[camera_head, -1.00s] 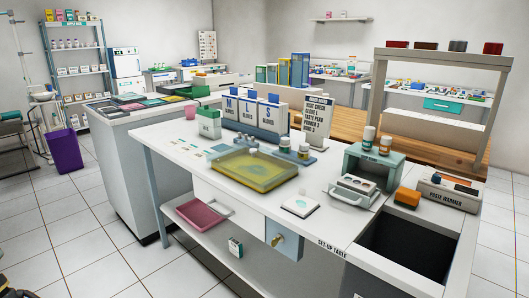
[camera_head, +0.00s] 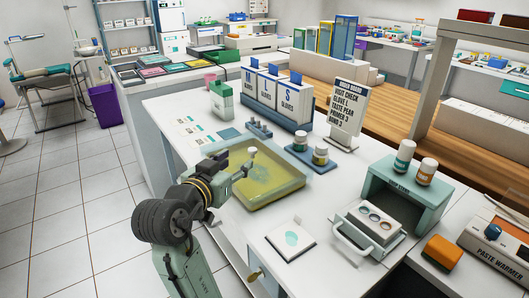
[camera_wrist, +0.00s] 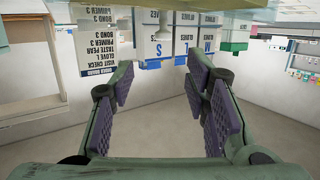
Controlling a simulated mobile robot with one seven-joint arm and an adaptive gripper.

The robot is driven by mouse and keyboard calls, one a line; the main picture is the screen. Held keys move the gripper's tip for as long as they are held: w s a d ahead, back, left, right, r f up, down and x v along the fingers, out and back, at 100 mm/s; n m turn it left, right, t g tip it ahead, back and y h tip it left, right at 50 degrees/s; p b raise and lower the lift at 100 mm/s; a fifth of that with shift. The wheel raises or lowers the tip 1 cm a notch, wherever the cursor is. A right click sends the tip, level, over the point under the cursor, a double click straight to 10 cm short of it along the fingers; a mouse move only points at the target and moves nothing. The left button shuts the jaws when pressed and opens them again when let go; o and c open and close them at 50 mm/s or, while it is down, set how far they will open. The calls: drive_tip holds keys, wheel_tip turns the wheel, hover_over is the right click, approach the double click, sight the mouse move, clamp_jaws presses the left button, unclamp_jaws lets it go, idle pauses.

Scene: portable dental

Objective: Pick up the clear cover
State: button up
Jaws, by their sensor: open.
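The clear cover (camera_head: 272,182) appears as a see-through, yellow-tinted shell over the shallow yellow tray on the white table; cover and tray are hard to tell apart. My gripper (camera_head: 248,163) is at the tray's left side in the head view, and my arm hides the tray's near left corner. A small pale knob-like piece shows at the gripper's tip; I cannot tell what it belongs to. In the wrist view my gripper (camera_wrist: 160,105) has its purple-padded fingers wide apart with nothing between them. The cover is not clearly seen there.
To the right are a white pad (camera_head: 291,239), a handled metal box (camera_head: 367,231) and a green stand (camera_head: 405,188).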

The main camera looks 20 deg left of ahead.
sight(251, 150)
drive_tip(key=x, duration=0.3)
drive_tip(key=shift+w+f+p, duration=0.1)
drive_tip(key=shift+w+p, duration=0.2)
drive_tip(key=shift+w, duration=0.1)
drive_tip(key=shift+f+p+x, duration=0.15)
drive_tip(key=shift+p+x, duration=0.25)
drive_tip(key=shift+x, duration=1.1)
drive_tip(key=shift+f+p+x, duration=0.1)
drive_tip(key=shift+p+x, duration=0.3)
drive_tip(key=shift+x, duration=1.15)
drive_tip(key=shift+a, duration=0.15)
drive_tip(key=shift+c, duration=0.3)
drive_tip(key=shift+s, duration=0.1)
clamp_jaws()
